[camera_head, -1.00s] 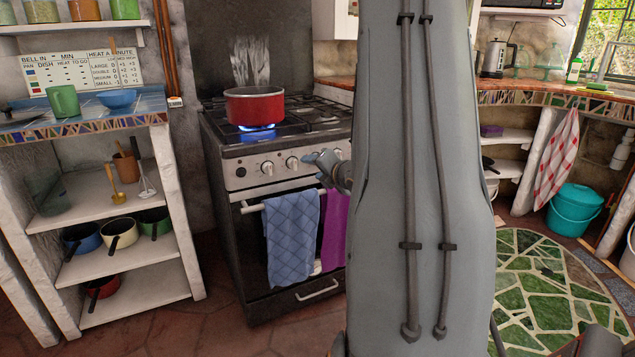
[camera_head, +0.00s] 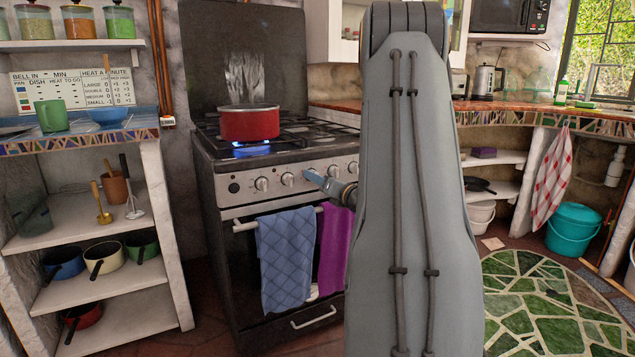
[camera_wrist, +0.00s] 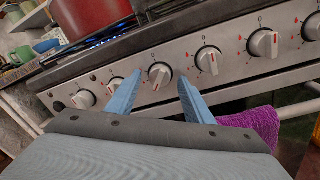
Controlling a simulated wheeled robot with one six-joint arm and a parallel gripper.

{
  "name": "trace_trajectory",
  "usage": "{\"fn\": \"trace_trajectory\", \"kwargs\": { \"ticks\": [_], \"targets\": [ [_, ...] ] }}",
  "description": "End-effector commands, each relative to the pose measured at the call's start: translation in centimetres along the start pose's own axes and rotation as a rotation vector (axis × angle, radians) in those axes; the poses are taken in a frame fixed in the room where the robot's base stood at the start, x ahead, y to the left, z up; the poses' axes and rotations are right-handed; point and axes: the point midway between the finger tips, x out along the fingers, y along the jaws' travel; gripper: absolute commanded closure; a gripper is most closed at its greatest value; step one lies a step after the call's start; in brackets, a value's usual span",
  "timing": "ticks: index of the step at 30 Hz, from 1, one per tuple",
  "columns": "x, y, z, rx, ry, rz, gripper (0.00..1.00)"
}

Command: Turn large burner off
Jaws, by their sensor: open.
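The stove (camera_head: 270,163) stands against the wall with a row of knobs along its front panel. A blue flame (camera_head: 250,150) burns on the front left burner, under a red pot (camera_head: 249,122). The pot's base and the flame also show in the wrist view, top left. My gripper (camera_wrist: 160,90) is open, its two blue fingers pointing at the panel. One silver knob (camera_wrist: 159,75) lies between the fingertips in the wrist view; I cannot tell whether they touch it. Other knobs lie to its left (camera_wrist: 115,86) and right (camera_wrist: 209,61). My arm hides the stove's right side in the head view.
A blue towel (camera_head: 285,260) and a purple towel (camera_head: 334,248) hang from the oven handle below the knobs. A shelf unit (camera_head: 165,210) with pots stands at left. A counter with a kettle (camera_head: 487,82) is behind at right.

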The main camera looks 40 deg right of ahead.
Motion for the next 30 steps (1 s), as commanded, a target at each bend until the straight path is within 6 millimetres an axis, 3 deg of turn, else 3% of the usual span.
{"fn": "trace_trajectory", "kwargs": {
  "ticks": [10, 18, 30],
  "targets": [
    [0.56, 0.04, -0.04, 0.001, 0.001, 0.000, 0.53],
    [0.54, 0.04, -0.04, 0.001, 0.001, 0.000, 0.94],
    [0.54, 0.07, -0.08, 0.084, -0.004, 0.004, 0.94]
  ]
}}
